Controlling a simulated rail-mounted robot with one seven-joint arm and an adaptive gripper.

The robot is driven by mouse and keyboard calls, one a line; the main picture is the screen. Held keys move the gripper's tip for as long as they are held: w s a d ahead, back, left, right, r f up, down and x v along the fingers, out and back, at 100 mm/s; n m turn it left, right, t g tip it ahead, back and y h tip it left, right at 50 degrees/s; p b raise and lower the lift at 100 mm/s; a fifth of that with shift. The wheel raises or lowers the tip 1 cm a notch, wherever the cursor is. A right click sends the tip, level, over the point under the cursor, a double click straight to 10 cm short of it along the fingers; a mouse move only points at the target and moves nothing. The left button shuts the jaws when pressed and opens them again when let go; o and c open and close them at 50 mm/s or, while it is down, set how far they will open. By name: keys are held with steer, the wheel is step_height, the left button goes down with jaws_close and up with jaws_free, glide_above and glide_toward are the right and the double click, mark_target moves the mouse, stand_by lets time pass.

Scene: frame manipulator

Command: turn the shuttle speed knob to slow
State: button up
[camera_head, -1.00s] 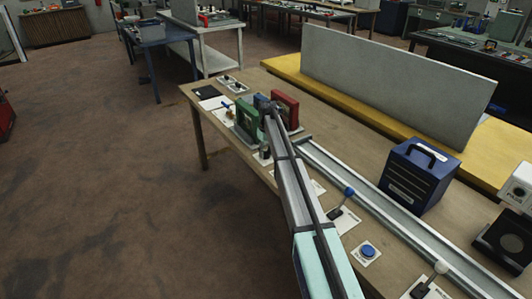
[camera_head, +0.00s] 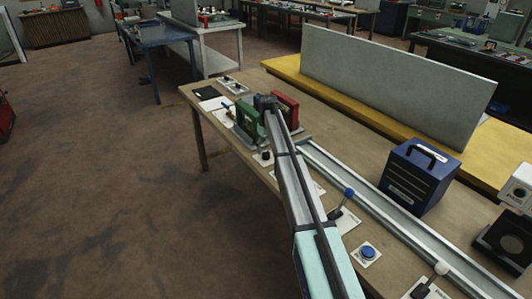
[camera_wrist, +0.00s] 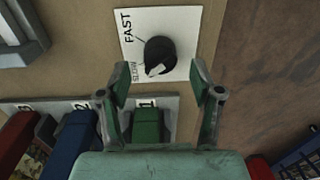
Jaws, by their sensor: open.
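The shuttle speed knob (camera_wrist: 160,55) is black and sits on a white plate (camera_wrist: 183,18) marked FAST and SLOW, in the wrist view. Its pale pointer end faces the lower left, near the SLOW mark. My gripper (camera_wrist: 154,72) is open; its two fingertips are spread to either side of the knob's lower edge in the picture, with nothing between them. Contact with the knob does not show. In the head view the knob (camera_head: 265,156) is a small dark shape left of my arm, and my wrist (camera_head: 265,102) is above the table beyond it.
A green arch (camera_head: 246,124) and a red arch (camera_head: 285,109) stand close to my wrist. The wrist view shows numbered green (camera_wrist: 147,126), blue (camera_wrist: 72,145) and red blocks. A metal rail (camera_head: 385,210), lever (camera_head: 341,202) and blue box (camera_head: 419,176) lie to the right.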

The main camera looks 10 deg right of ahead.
mark_target(267, 151)
step_height(267, 151, up, 9)
steer(key=shift+d, duration=0.15)
stand_by(0.4)
